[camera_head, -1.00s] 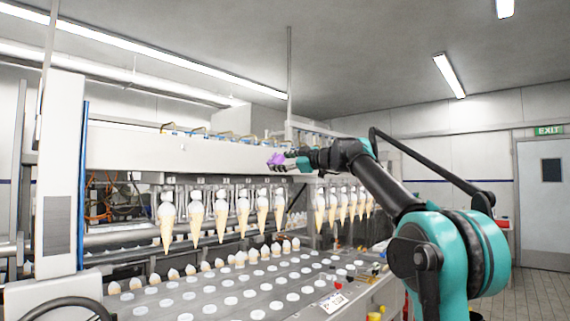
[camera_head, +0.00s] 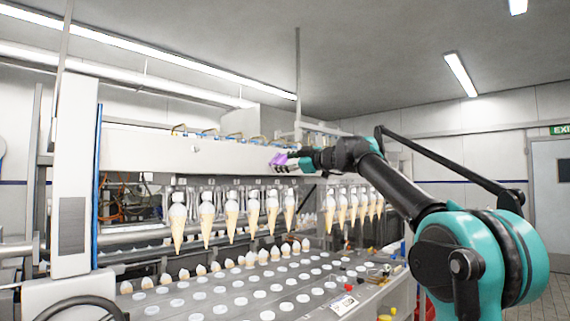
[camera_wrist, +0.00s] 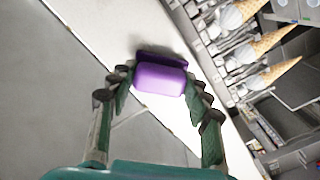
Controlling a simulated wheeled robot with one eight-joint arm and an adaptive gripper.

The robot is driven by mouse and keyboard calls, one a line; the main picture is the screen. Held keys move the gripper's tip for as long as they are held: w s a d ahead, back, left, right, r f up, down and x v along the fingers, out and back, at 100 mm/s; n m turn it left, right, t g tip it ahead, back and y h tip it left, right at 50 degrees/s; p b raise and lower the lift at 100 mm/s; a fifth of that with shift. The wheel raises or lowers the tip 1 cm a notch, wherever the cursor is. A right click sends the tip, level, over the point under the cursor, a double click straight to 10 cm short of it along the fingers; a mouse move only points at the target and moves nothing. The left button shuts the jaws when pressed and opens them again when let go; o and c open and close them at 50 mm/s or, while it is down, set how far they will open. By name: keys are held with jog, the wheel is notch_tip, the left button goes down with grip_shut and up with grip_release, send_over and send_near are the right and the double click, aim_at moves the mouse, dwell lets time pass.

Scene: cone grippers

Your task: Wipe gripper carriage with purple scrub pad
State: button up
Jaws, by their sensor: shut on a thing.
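My gripper (camera_head: 291,163) is shut on the purple scrub pad (camera_wrist: 160,78), with a finger on each side of it in the wrist view. In the head view the purple pad (camera_head: 279,159) shows at the gripper's tip, in front of the long white gripper carriage (camera_head: 140,150). The carriage also shows as a pale slanting band (camera_wrist: 90,30) behind the pad in the wrist view. The pad's far side is at or very near this surface, with a dark shadow beside it. I cannot tell whether they touch.
Several ice cream cones (camera_head: 232,218) hang in a row below the carriage. A perforated conveyor (camera_head: 240,298) with more cones runs underneath. A white upright column (camera_head: 75,180) stands at the left. The air above the carriage is mostly free.

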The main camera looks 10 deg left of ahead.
jog(key=shift+v, duration=2.9)
jog(key=v, duration=0.3)
jog(key=shift+x, duration=3.35)
jog(key=shift+x, duration=1)
jog(key=shift+w, duration=0.15)
